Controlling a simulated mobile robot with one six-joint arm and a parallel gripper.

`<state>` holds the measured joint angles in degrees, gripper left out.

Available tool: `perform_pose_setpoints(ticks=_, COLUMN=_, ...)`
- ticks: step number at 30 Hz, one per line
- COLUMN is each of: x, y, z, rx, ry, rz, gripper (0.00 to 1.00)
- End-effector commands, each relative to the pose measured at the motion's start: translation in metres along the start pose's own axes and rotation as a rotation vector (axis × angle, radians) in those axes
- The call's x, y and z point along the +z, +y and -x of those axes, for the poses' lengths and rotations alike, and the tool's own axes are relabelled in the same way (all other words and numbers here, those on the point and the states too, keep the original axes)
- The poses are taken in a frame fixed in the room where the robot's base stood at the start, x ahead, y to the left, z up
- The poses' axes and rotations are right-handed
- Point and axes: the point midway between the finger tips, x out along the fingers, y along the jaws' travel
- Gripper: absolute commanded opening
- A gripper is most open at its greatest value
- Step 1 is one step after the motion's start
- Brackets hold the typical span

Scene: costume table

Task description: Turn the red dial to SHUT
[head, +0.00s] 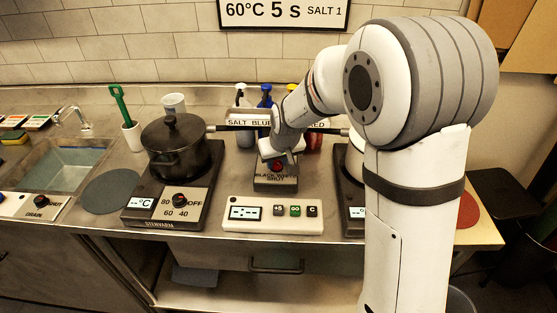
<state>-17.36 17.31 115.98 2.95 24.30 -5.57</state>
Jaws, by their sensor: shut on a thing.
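The red dial (277,164) sits on top of a small dark box (275,184) in the middle of the counter. The box carries small lettering in which BLACK and SHUT can be made out. My gripper (279,157) comes down from the upper right and is shut on the dial, covering much of it. The dial's pointer direction cannot be made out, as the gripper hides it.
A dark pot (178,153) stands on a hotplate (133,215) at left, its handle reaching toward my gripper. A white panel with buttons (272,228) lies in front of the box. Bottles (265,96) stand behind. A sink (62,167) is far left.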

Motion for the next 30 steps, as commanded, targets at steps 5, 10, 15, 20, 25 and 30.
perform_pose_setpoints(ticks=5, x=-0.0005, y=0.0002, z=0.0000, rx=0.003, ry=0.001, rz=-0.005, gripper=0.05)
perform_pose_setpoints(ticks=10, x=-0.0006, y=0.0002, z=0.0001, rx=0.007, ry=0.001, rz=-0.012, gripper=0.05)
perform_pose_setpoints(ticks=15, x=-0.0008, y=0.0001, z=0.0001, rx=0.011, ry=0.002, rz=-0.025, gripper=0.05)
perform_pose_setpoints(ticks=20, x=-0.0009, y=0.0001, z=0.0001, rx=0.018, ry=0.003, rz=-0.040, gripper=0.05)
perform_pose_setpoints(ticks=25, x=-0.0010, y=-0.0003, z=-0.0001, rx=0.029, ry=0.003, rz=-0.066, gripper=0.05)
perform_pose_setpoints(ticks=30, x=-0.0008, y=-0.0013, z=-0.0013, rx=0.054, ry=0.004, rz=-0.126, gripper=0.05)
